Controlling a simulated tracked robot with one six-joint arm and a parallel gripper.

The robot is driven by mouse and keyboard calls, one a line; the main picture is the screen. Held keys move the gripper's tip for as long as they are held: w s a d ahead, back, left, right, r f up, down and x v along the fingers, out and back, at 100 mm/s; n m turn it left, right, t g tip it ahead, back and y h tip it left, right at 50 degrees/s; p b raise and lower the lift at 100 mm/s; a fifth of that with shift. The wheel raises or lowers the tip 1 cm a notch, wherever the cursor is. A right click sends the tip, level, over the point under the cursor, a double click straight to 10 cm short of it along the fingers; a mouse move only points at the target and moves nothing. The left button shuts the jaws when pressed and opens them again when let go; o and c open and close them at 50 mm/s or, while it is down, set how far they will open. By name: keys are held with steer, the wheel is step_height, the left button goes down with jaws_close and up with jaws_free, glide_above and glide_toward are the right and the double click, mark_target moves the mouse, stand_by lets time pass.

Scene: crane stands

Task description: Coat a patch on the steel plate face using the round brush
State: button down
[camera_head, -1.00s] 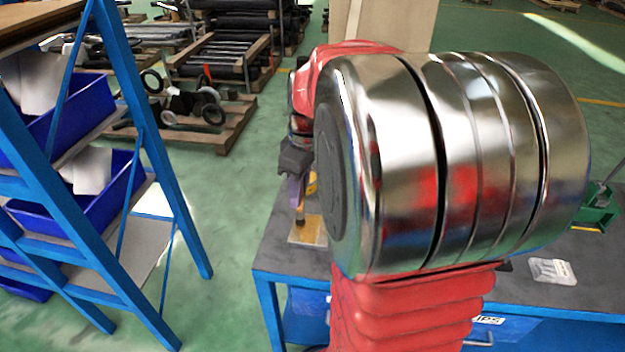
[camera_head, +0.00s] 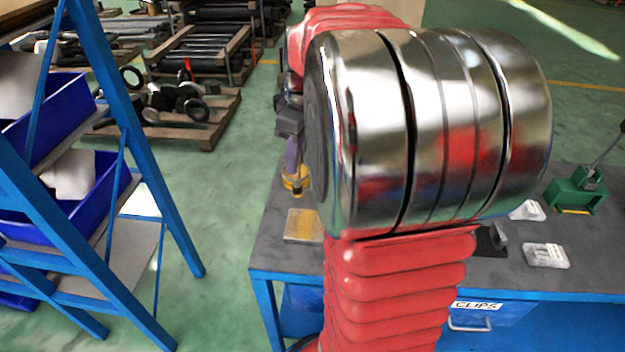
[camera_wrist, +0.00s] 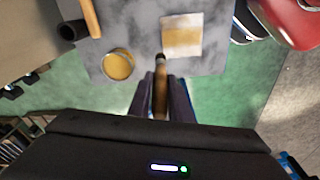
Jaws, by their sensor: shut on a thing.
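My gripper (camera_wrist: 160,97) is shut on the round brush (camera_wrist: 160,85), seen in the wrist view with a wooden handle and dark tip pointing away from the wrist. The tip appears just short of the steel plate (camera_wrist: 185,20); I cannot tell its height or whether it touches anything. A round pot (camera_wrist: 118,66) of yellow coating stands left of the tip. In the head view my gripper (camera_head: 292,168) is by the pot (camera_head: 296,181), behind the plate (camera_head: 303,226); the brush is hard to make out.
The grey bench (camera_head: 275,250) carries a green tool (camera_head: 577,193) and clear packets (camera_head: 546,255) at right. A wooden handle (camera_wrist: 90,18) and a black cylinder (camera_wrist: 70,31) lie near the pot. A blue rack (camera_head: 165,180) with bins stands left, across open floor.

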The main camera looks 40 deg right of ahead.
mark_target(296, 178)
steer(key=shift+r, duration=1.75)
steer(key=shift+s, duration=0.1)
